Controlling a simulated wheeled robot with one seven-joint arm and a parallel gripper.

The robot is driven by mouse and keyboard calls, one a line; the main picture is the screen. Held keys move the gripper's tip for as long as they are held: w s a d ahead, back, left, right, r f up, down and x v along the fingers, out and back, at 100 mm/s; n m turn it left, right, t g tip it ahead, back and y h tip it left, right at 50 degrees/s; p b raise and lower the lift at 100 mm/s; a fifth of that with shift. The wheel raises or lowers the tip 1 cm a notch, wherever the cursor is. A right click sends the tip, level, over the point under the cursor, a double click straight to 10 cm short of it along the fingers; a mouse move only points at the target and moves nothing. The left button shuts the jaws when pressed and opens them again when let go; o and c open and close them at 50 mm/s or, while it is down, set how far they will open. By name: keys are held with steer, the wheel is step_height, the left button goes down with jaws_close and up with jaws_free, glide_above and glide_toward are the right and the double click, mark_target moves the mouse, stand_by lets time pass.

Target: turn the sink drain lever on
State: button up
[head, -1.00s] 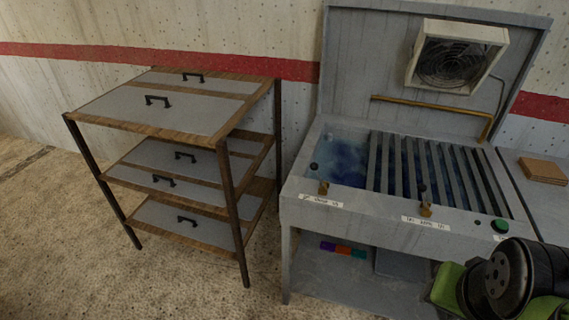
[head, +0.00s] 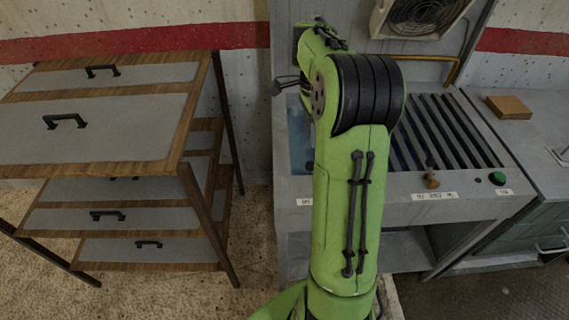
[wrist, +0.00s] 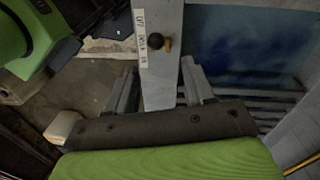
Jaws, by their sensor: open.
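In the wrist view, a small lever (wrist: 167,46) with a brass body and a dark round knob stands on the grey front rim beside a label strip. The blue-stained basin (wrist: 225,45) is to its right. My gripper (wrist: 158,82) is open and empty. Its two fingers lie either side of the grey rim in the picture, with the lever ahead between their lines, apart from them. In the head view my green arm hides this lever and most of the gripper. Another brass lever (head: 432,181) shows on the sink front at right. The labels are too blurred to read surely.
A wood-and-grey drawer rack (head: 110,120) stands at left, close to the sink unit. A slatted grate (head: 450,130) covers the basin's right part. A fan box (head: 420,18) and brass pipe (head: 452,72) are behind. A green button (head: 497,178) is at the right front.

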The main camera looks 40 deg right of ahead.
steer(key=f, duration=0.1)
steer(key=s+f+b, duration=0.1)
steer(key=f, duration=0.2)
steer(key=shift+s, duration=0.35)
steer(key=f+b, duration=0.1)
steer(key=f, duration=0.4)
steer(key=f+b, duration=0.1)
steer(key=f, duration=0.5)
steer(key=shift+s+a+b, duration=0.1)
steer(key=shift+a+b, duration=0.1)
steer(key=shift+b, duration=0.2)
steer(key=shift+c, duration=0.3)
jaws_close()
